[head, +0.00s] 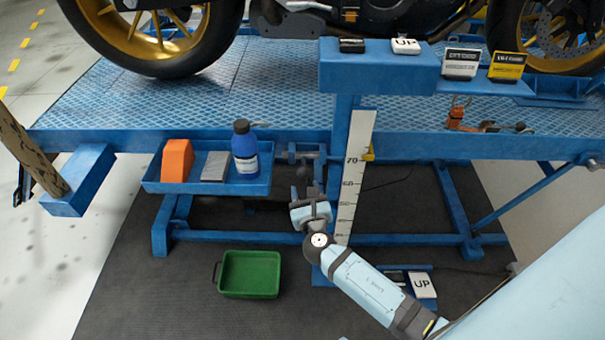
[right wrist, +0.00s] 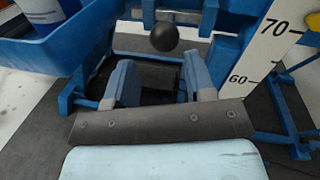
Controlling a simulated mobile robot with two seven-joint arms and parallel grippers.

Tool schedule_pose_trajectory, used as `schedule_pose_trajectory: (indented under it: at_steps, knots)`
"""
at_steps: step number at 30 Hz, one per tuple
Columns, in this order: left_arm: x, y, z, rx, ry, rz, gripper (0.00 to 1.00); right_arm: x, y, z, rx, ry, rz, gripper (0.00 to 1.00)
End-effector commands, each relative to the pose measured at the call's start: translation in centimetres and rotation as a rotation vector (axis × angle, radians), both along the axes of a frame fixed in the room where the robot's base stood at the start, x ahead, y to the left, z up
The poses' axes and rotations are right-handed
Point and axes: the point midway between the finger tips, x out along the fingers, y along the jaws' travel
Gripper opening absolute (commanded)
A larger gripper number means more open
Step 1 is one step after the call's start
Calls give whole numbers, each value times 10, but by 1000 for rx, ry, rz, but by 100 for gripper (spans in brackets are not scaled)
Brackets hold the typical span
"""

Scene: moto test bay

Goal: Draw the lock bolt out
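The lock bolt's round black knob (right wrist: 164,37) shows in the right wrist view, in front of a blue bracket under the lift's deck. In the head view the knob (head: 303,172) is small and dark, just above my right gripper (head: 307,192). My right gripper also shows in the right wrist view (right wrist: 160,68), its two fingers spread wide with nothing between them. The knob lies beyond the fingertips, roughly centred between them and apart from both. The bolt's shaft is hidden behind the knob. My left gripper is not in view.
A white height scale (head: 355,175) stands right of the gripper. A blue tray (head: 205,187) with a blue bottle (head: 244,147), an orange block (head: 177,160) and a grey block is to the left. A green bin (head: 250,274) sits on the dark floor mat. The motorcycle stands on the deck (head: 265,85).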

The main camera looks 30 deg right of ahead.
Motion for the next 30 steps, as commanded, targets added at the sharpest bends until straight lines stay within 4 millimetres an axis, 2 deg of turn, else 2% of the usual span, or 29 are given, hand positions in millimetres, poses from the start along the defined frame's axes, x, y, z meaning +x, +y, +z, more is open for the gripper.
schedule_pose_trajectory:
  at_steps: [3, 10, 26, 30]
  knots:
    - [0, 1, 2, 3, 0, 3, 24, -23, 8, 0, 1, 2, 0, 50]
    - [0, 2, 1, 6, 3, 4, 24, -45, 16, 0, 0, 0, -1, 50]
    - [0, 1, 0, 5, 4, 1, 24, -47, 17, 0, 0, 0, -1, 50]
    - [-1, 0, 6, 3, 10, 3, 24, -47, 17, 10, 1, -1, -1, 50]
